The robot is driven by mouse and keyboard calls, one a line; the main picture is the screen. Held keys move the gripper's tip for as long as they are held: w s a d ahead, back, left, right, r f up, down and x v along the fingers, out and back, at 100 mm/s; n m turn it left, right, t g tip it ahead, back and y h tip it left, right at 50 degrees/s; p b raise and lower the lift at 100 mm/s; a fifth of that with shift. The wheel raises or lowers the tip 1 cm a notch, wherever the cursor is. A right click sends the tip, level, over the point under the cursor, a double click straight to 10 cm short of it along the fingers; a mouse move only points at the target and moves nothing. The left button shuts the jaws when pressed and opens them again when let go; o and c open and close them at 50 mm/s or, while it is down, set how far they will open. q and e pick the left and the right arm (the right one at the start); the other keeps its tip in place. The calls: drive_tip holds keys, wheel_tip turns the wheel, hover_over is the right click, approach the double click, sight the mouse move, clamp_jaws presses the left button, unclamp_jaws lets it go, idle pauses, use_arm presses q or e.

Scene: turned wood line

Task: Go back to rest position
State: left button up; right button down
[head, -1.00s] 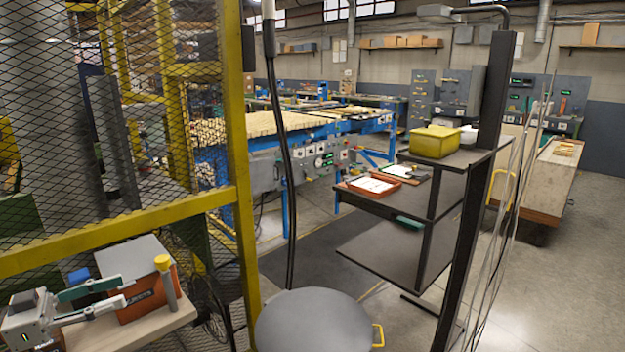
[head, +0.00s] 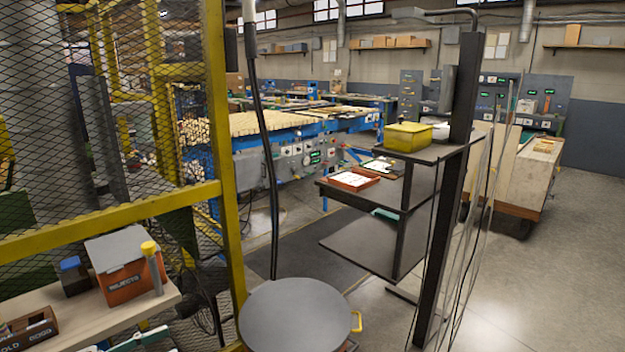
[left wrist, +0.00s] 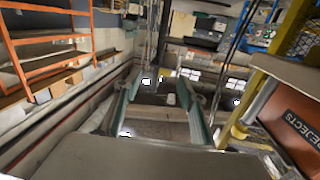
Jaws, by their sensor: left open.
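My left gripper (head: 150,341) shows only in part at the bottom edge of the head view, low beside the front edge of the wooden shelf (head: 72,302). Its green fingers are spread apart. In the left wrist view the left gripper (left wrist: 163,88) is open, with nothing between its fingers. The orange REJECTS box (head: 130,281) with a grey top stands on the shelf, and it also shows at the right of the left wrist view (left wrist: 292,122). My right gripper is in neither view.
A yellow mesh guard (head: 222,170) stands behind the shelf. A yellow-capped grey post (head: 154,268), a dark blue-capped container (head: 75,280) and a brown labelled tray (head: 28,330) are on the shelf. A round grey top (head: 294,316) and a dark rack (head: 365,246) stand to the right.

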use_arm(q)
drive_tip(key=s+d+f+n+t+y, duration=0.1)
drive_tip(key=s+d+f+y, duration=0.15)
drive_tip(key=d+f, duration=0.45)
drive_tip(key=s+d+f+n+t+y, duration=0.1)
drive_tip(key=s+d+f+n+y, duration=0.15)
drive_tip(key=d+f, duration=0.4)
drive_tip(key=s+d+f+n+g+y, duration=0.2)
drive_tip(key=s+f+y, duration=0.3)
drive_tip(key=s+f, duration=0.5)
drive_tip(key=shift+s+d+f+g, duration=0.15)
drive_tip(key=shift+s+f+g, duration=0.1)
drive_tip(key=shift+s+g, duration=0.45)
drive_tip(key=shift+s, duration=0.1)
